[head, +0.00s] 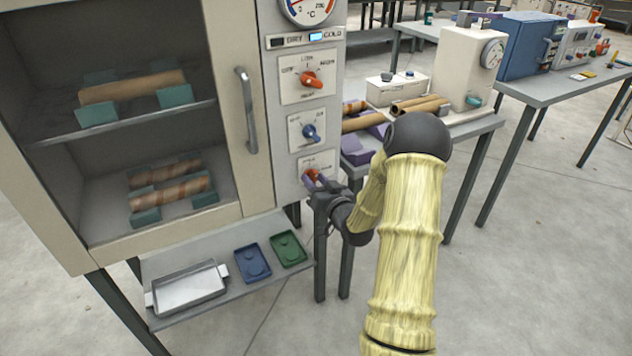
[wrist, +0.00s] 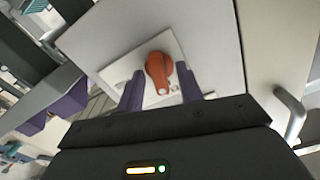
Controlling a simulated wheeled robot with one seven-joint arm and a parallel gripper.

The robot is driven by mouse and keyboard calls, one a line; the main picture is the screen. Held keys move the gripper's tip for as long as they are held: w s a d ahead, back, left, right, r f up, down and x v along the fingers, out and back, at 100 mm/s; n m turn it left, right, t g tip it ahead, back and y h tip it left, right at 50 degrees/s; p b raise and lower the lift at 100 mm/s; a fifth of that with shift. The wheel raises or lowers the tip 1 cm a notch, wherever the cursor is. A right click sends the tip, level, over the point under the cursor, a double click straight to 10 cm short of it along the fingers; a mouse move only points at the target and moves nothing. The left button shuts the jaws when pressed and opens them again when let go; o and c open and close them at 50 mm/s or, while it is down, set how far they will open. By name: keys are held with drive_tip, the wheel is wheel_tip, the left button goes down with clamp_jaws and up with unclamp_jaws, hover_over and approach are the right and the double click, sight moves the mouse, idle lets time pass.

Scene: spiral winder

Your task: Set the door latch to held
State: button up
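An orange-red rotary knob (head: 312,174) sits on the lowest white plate of the oven's control strip, and its plate lettering is too small to read. The knob (wrist: 158,72) also shows in the wrist view, its narrow end pointing toward my gripper. My gripper (head: 318,184) is in front of this knob. In the wrist view its two purple fingers (wrist: 162,90) stand apart, one on each side of the knob's lower part, with visible gaps. I cannot tell whether the fingertips overlap the knob in depth. The oven door (head: 225,110) looks closed, with a grey bar handle (head: 247,110).
Above are a blue knob (head: 309,131), another orange knob (head: 309,79) and a lit COLD lamp (head: 316,37). A shelf below holds a metal tray (head: 187,289), a blue tray (head: 252,263) and a green tray (head: 288,249). A bench with cardboard tubes (head: 420,105) stands to the right.

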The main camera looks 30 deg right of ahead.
drive_tip(key=shift+c, duration=0.3)
clamp_jaws()
drive_tip(key=shift+f, duration=0.1)
drive_tip(key=n+b, duration=0.2)
drive_tip(key=b, duration=0.1)
drive_tip(key=shift+f, duration=0.1)
drive_tip(key=shift+r+n+b, duration=0.2)
drive_tip(key=shift+n+b, duration=0.25)
drive_tip(key=shift+n, duration=0.25)
drive_tip(key=shift+o, duration=0.3)
unclamp_jaws()
